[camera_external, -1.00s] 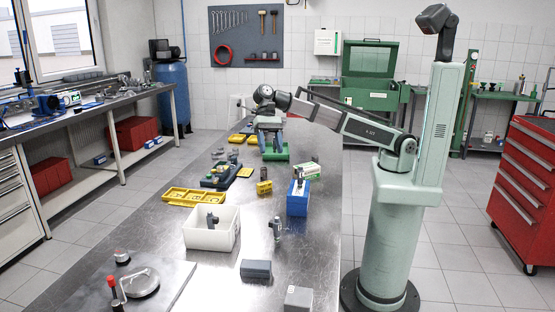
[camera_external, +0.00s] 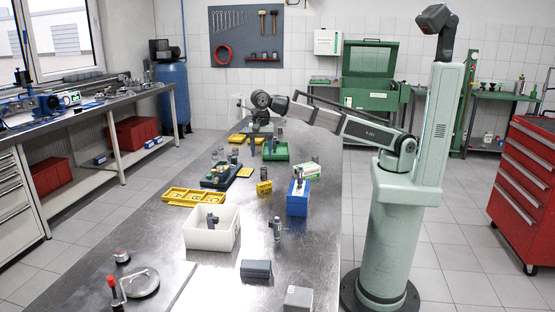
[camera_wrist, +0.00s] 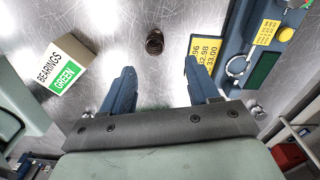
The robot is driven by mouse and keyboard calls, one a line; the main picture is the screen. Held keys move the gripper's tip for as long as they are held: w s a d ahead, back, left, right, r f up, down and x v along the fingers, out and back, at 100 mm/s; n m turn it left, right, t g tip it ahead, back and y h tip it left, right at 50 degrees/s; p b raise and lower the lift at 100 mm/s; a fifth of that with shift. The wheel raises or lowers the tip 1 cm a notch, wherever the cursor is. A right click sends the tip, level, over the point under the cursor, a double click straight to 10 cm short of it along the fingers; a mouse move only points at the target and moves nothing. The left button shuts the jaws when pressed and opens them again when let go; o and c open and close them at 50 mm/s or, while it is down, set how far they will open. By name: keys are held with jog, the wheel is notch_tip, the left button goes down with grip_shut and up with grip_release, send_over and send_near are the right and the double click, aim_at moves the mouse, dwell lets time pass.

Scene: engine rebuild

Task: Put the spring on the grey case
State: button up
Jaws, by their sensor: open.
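In the wrist view my gripper (camera_wrist: 159,68) is open, with nothing between its two blue fingers. A small dark, brownish round part (camera_wrist: 154,42) stands on the metal table just ahead of the gap between the fingertips; it may be the spring, but its coils are not clear. In the external view my gripper (camera_external: 262,127) is over the far end of the table, partly hidden by my wrist. A dark grey case (camera_external: 256,270) lies at the near end of the table, far from my gripper. A lighter grey box (camera_external: 299,298) is at its right.
A box labelled BEARINGS GREEN (camera_wrist: 66,64), a yellow number card (camera_wrist: 206,52) and a blue device (camera_wrist: 240,60) flank the part. A green tray (camera_external: 283,158), blue box (camera_external: 298,206), white bin (camera_external: 226,239) and yellow tray (camera_external: 172,197) stand along the table.

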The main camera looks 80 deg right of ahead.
aim_at(264, 171)
notch_tip(264, 171, down, 4)
jog(key=shift+f, duration=0.1)
jog(key=shift+s+a+f, duration=0.1)
jog(key=shift+s+f, duration=0.15)
jog(key=shift+f, duration=0.8)
jog(key=shift+s+a+f, duration=0.1)
jog(key=shift+s+f, duration=0.1)
jog(key=shift+f, duration=1.4)
jog(key=shift+c, duration=0.4)
grip_shut()
